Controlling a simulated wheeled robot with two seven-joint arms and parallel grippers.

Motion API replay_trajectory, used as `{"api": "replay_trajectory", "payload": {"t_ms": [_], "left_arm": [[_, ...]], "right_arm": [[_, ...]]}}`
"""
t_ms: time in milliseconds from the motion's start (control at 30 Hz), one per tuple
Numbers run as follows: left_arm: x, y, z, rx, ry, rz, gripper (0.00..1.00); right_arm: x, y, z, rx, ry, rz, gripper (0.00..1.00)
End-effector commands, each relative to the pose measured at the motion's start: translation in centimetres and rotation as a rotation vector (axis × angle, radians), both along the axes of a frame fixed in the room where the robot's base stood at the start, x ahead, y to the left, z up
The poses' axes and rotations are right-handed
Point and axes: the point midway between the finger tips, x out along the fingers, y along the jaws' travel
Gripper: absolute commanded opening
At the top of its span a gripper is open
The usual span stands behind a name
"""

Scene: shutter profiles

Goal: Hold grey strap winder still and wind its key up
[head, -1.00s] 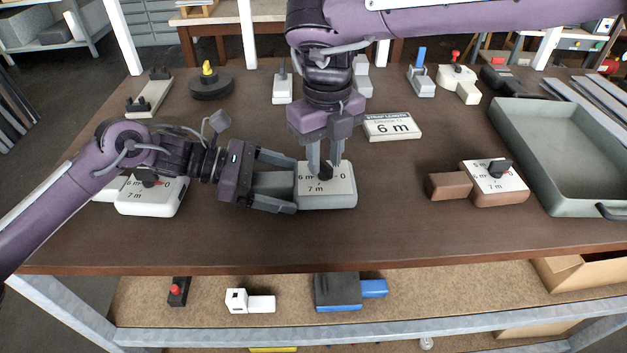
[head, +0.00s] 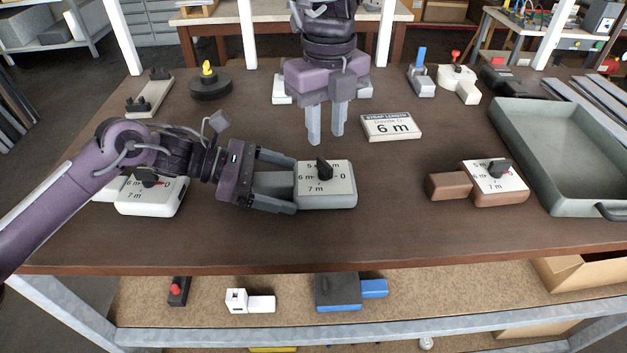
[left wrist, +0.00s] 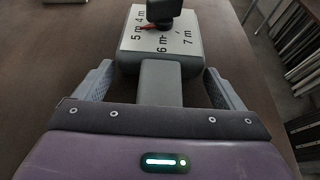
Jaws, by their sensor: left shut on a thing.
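The grey strap winder (head: 327,199) lies on the table, with a white dial face marked in metres and a black key (head: 324,168) on top. In the left wrist view the key (left wrist: 164,12) has a red pointer, toward the 5 m side of the dial. My left gripper (head: 289,183) is shut on the winder's grey handle (left wrist: 160,82), coming from the left. My right gripper (head: 326,141) is open and empty, above and behind the key, apart from it. A sign (head: 392,127) reads "STRAP LENGTH 6 m".
A white winder (head: 150,200) stands at the left, partly behind my left arm. A brown winder (head: 497,190) stands at the right, beside a grey-green tray (head: 560,150). A black disc with a yellow knob (head: 210,85) stands at the back. The table front is clear.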

Motion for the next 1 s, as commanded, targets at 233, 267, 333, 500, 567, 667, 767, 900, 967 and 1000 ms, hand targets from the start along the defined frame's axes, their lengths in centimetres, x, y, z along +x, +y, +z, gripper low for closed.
{"api": "replay_trajectory", "payload": {"t_ms": [233, 267, 333, 500, 567, 667, 767, 900, 967, 1000], "left_arm": [[0.0, 0.0, 0.0, -0.001, 0.000, 0.001, 0.63], [0.0, 0.0, 0.0, -0.001, -0.001, 0.001, 0.63], [0.0, 0.0, 0.0, -0.001, -0.001, 0.001, 0.63], [0.0, 0.0, 0.1, -0.001, -0.001, 0.001, 0.63], [0.0, 0.0, 0.1, -0.001, -0.001, 0.001, 0.63], [0.0, 0.0, 0.1, -0.001, -0.001, 0.001, 0.63], [0.0, 0.0, 0.1, -0.001, -0.001, 0.001, 0.63], [0.0, 0.0, 0.1, -0.001, -0.001, 0.001, 0.63], [0.0, 0.0, 0.1, -0.001, -0.001, 0.001, 0.63], [0.0, 0.0, 0.1, -0.001, -0.001, 0.001, 0.63]], "right_arm": [[-0.1, 0.0, 0.6, 0.001, 0.002, -0.001, 0.29], [-0.1, 0.0, 0.3, 0.001, 0.003, -0.001, 0.29], [-0.1, 0.0, -0.5, 0.000, 0.004, 0.000, 0.29], [-0.1, 0.0, -2.9, 0.001, 0.004, 0.000, 0.29], [-0.1, 0.0, -3.7, 0.002, 0.005, -0.001, 0.29], [-0.1, 0.0, -4.9, 0.003, 0.004, -0.002, 0.29], [-0.1, 0.0, -5.8, 0.002, 0.003, -0.001, 0.29], [-0.1, 0.1, -6.6, 0.002, 0.001, -0.001, 0.29], [-0.1, 0.1, -6.7, 0.002, 0.001, -0.001, 0.29], [-0.1, 0.1, -6.8, 0.002, 0.001, -0.001, 0.29]]}}
